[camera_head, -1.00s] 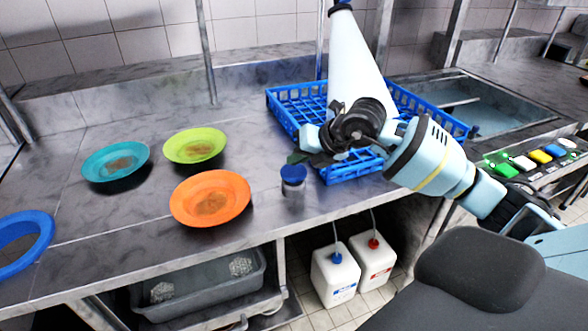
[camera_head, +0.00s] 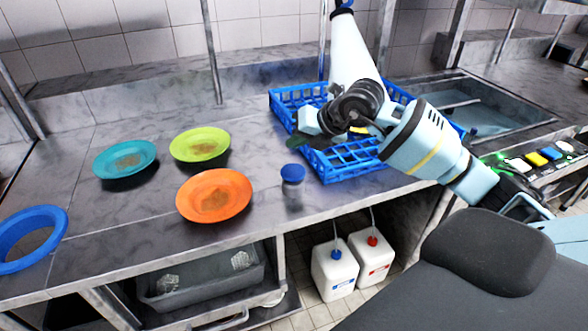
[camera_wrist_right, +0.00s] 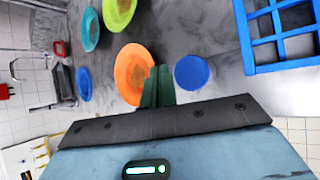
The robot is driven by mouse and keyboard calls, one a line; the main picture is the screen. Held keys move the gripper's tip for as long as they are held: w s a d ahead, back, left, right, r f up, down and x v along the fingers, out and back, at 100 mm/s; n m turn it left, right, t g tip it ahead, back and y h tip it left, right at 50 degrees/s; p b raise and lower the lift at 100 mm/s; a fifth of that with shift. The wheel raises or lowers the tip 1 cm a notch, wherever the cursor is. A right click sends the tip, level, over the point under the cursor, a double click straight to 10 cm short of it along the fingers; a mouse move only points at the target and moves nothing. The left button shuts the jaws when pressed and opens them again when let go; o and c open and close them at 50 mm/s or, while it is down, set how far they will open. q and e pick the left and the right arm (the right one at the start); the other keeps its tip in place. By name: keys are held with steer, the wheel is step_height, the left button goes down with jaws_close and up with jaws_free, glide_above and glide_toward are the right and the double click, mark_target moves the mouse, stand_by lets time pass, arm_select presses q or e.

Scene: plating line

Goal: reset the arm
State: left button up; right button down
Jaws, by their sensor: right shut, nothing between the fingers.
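My right gripper (camera_head: 298,141) hangs over the front left edge of the blue rack (camera_head: 285,98), above the steel counter and just behind a small clear jar with a blue lid (camera_head: 293,172). In the right wrist view its dark green fingers (camera_wrist_right: 158,86) are together with nothing between them. They appear between the orange plate (camera_wrist_right: 131,68) and the blue lid (camera_wrist_right: 191,72). The wrist is bent and part of the gripper is hidden behind it in the head view. My left gripper is not in view.
A sink (camera_head: 480,118) lies behind right. Two white canisters (camera_head: 335,270) and a grey tub (camera_head: 200,285) sit below.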

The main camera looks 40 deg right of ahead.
stand_by(0.7)
